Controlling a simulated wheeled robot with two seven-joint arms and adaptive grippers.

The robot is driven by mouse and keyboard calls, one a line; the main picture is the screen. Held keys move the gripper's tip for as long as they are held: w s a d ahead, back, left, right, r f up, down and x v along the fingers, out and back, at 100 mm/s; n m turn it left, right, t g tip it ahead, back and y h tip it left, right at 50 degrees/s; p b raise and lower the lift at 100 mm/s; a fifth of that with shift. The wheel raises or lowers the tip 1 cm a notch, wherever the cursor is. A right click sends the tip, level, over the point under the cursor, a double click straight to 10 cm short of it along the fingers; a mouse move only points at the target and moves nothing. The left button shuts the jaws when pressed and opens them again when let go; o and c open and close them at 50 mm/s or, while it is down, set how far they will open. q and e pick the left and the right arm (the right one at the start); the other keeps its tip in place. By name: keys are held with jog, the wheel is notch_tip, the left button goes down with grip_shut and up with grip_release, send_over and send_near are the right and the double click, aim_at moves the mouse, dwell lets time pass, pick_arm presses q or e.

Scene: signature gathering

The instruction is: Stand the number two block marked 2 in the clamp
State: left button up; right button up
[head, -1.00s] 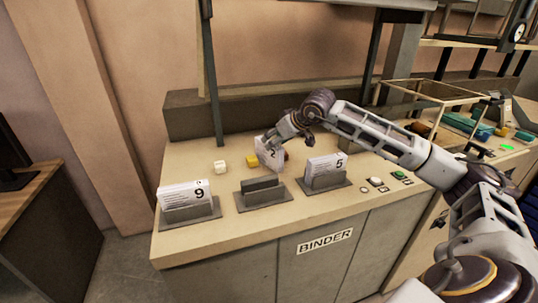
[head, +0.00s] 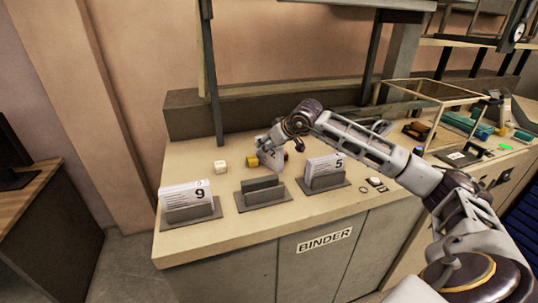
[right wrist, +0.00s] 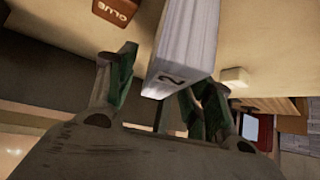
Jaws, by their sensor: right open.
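The number two block (right wrist: 181,45) is white with ridged, page-like sides and a black 2 on its end. In the head view the block (head: 275,158) stands on the counter behind the clamps, partly covered by my gripper. My right gripper (head: 268,146) is at the block, its fingers open. In the right wrist view the gripper (right wrist: 163,90) has the block's marked end between its green-padded fingers, with a gap at the left finger. The middle grey clamp (head: 262,198) is empty. My left gripper is not in view.
The left clamp (head: 192,217) holds a block marked 9, and the right clamp (head: 325,185) holds one marked 5. A white cube (head: 221,167) and a yellow block (head: 252,160) lie nearby. A brown glue block (right wrist: 117,10) shows in the right wrist view.

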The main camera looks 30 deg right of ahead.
grip_shut()
dwell(0.3)
jog(key=shift+r, duration=0.25)
